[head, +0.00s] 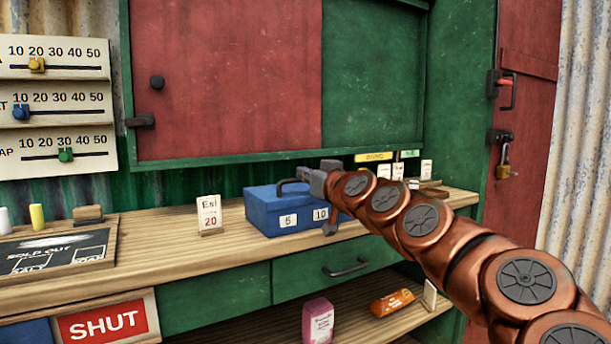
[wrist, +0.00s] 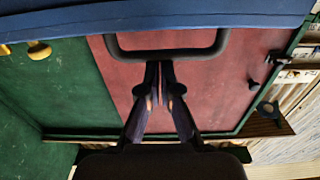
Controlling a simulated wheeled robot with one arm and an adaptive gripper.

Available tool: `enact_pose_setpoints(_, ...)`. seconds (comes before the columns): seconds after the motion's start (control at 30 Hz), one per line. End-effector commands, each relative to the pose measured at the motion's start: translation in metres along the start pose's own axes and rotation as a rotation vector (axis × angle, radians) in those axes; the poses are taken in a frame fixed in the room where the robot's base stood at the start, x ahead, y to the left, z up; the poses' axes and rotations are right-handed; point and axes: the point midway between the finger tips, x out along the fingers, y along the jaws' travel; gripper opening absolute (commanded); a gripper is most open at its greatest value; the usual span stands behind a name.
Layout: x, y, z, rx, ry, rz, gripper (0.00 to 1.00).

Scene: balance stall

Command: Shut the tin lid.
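The blue tin (head: 265,219) stands on the wooden counter, with white labels reading 5 and 10 on its front. Its blue lid (head: 262,192) looks down on the box, though my gripper and arm hide its right part, so I cannot tell if it is fully shut. A dark loop handle (head: 284,184) shows at the top of the tin. My gripper (head: 312,178) is above the tin, at the handle. In the wrist view, a blue edge (wrist: 220,22) and the handle (wrist: 222,40) lie just beyond my fingertips (wrist: 159,66). The fingers are together with nothing visible between them; contact with the handle is unclear.
A price card (head: 209,215) stands left of the tin, and a chalkboard (head: 60,252) lies farther left. Small cards (head: 398,170) stand behind my arm. A closed drawer (head: 315,273) is below the counter. The red shutter (head: 230,80) is behind.

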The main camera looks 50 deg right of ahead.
Motion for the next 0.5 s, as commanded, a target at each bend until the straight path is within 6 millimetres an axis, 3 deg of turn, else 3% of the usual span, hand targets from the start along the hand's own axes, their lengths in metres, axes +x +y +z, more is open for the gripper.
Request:
enact_pose_setpoints(0.03, 0.002, -0.003, 0.006, 0.001, -0.012, -0.008, 0.0)
enact_pose_setpoints(0.23, 0.002, -0.003, 0.001, 0.0, -0.014, -0.009, 0.0)
enact_pose_setpoints(0.5, 0.003, -0.002, -0.038, -0.002, -0.005, -0.003, 0.0)
